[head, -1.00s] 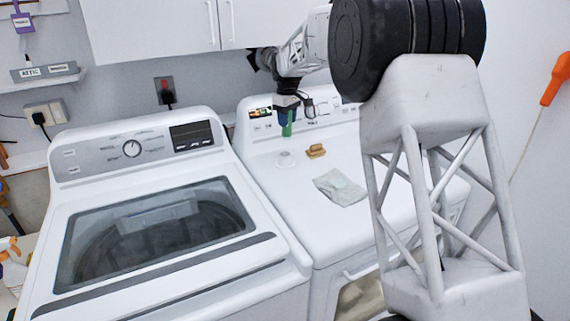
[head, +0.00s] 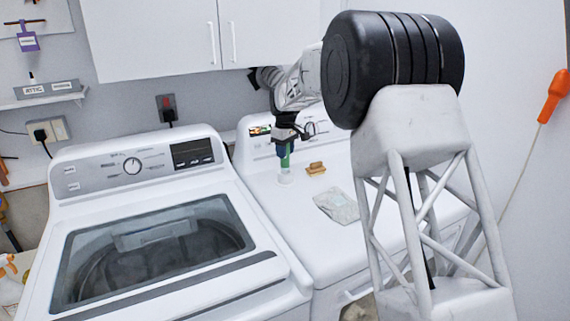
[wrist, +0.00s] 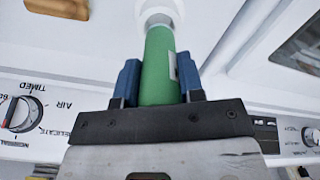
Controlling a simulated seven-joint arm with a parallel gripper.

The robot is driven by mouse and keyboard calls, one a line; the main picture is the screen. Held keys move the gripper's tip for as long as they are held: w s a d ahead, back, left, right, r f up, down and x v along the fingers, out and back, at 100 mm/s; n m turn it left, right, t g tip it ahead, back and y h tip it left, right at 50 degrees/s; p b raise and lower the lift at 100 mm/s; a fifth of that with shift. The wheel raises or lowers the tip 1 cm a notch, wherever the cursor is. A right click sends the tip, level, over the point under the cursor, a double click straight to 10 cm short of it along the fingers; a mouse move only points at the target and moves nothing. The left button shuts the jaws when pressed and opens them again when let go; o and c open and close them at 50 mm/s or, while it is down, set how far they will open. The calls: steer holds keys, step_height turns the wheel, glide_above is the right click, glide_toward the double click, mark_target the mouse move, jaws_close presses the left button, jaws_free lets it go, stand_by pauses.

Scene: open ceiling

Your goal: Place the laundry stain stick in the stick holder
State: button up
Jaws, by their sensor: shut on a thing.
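The laundry stain stick is a green cylinder (head: 286,160) held upright above the back left of the right-hand machine's top. My gripper (head: 286,148) is shut on it, with a blue finger on each side in the wrist view (wrist: 159,80). The stick holder (head: 286,179) is a small white round piece on the machine top, directly under the stick. In the wrist view, the stick's far end (wrist: 160,45) meets the white holder (wrist: 158,14). I cannot tell how far the end sits inside the holder.
A tan brush or sponge (head: 315,169) lies right of the holder, and a pale folded cloth (head: 337,206) lies nearer the front. The control panel (head: 318,127) rises close behind my gripper. The washer (head: 160,240) stands to the left. The front of the dryer top is clear.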

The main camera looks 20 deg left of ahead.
mark_target(285, 161)
steer(key=shift+f, duration=0.45)
steer(key=shift+f, duration=0.1)
steer(key=shift+f, duration=1.75)
steer(key=shift+f, duration=0.15)
steer(key=o, duration=0.9)
step_height(285, 161, up, 12)
steer(key=shift+r, duration=0.15)
